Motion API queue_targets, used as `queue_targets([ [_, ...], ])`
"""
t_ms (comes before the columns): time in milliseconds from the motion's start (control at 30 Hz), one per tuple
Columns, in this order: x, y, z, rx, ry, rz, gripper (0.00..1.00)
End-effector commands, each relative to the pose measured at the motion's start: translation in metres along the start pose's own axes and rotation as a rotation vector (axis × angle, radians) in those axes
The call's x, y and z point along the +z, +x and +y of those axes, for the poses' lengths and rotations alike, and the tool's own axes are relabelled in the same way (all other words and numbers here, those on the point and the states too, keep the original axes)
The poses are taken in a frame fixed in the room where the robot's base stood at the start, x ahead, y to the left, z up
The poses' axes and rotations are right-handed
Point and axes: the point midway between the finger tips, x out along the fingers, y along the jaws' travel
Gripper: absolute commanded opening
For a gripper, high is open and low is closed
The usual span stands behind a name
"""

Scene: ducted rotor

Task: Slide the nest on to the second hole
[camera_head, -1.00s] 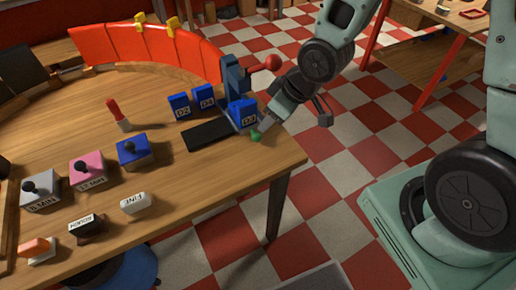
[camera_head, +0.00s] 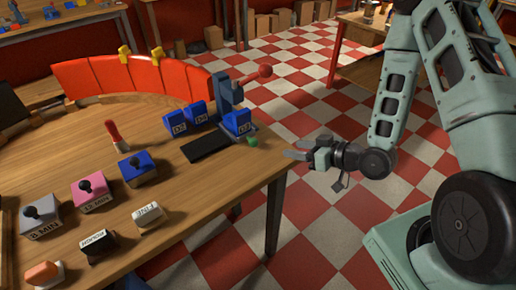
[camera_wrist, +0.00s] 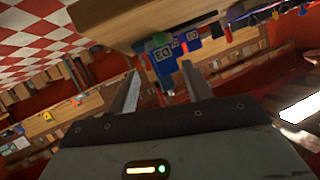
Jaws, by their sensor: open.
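The blue block marked D3 (camera_head: 237,122) sits at the foot of a blue upright press (camera_head: 227,93) near the table's right edge. A green knob (camera_head: 252,141) shows just in front of it; the knob also shows in the wrist view (camera_wrist: 160,38), with the blue block (camera_wrist: 163,60) beside it. The nest itself cannot be told clearly from the block and press foot, nor can its holes. My gripper (camera_head: 291,153) is open and empty, off the table's right edge, apart from the knob. Its two fingers show in the wrist view (camera_wrist: 160,69), spread apart.
A black flat strip (camera_head: 206,146) lies left of the press. Blue blocks D2 (camera_head: 176,123) and D4 (camera_head: 198,112) stand behind it. The press has a red ball handle (camera_head: 265,71). Several button boxes stand on the wooden table (camera_head: 190,200) at left.

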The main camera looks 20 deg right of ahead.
Motion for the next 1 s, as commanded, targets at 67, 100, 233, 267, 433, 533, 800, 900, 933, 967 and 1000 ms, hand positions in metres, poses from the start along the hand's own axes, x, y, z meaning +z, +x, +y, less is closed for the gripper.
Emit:
queue_targets([
  [67,0.006,0.013,0.0,-0.002,-0.003,0.004,0.5],
  [100,0.002,0.021,-0.001,-0.005,-0.003,0.001,0.5],
  [233,0.004,0.043,0.001,-0.001,-0.002,0.003,0.5],
  [267,0.004,0.044,0.002,0.0,-0.003,0.004,0.5],
  [433,0.003,0.051,0.004,-0.004,-0.001,0.004,0.5],
  [533,0.003,0.054,0.004,-0.005,-0.001,0.005,0.5],
  [800,0.003,0.062,0.004,-0.005,-0.001,0.004,0.5],
  [900,0.003,0.064,0.003,-0.004,-0.002,0.004,0.5],
  [933,0.003,0.065,0.003,-0.004,-0.002,0.003,0.5],
  [967,0.004,0.066,0.003,-0.003,-0.001,0.003,0.5],
  [1000,0.004,0.066,0.002,-0.003,-0.003,0.004,0.5],
])
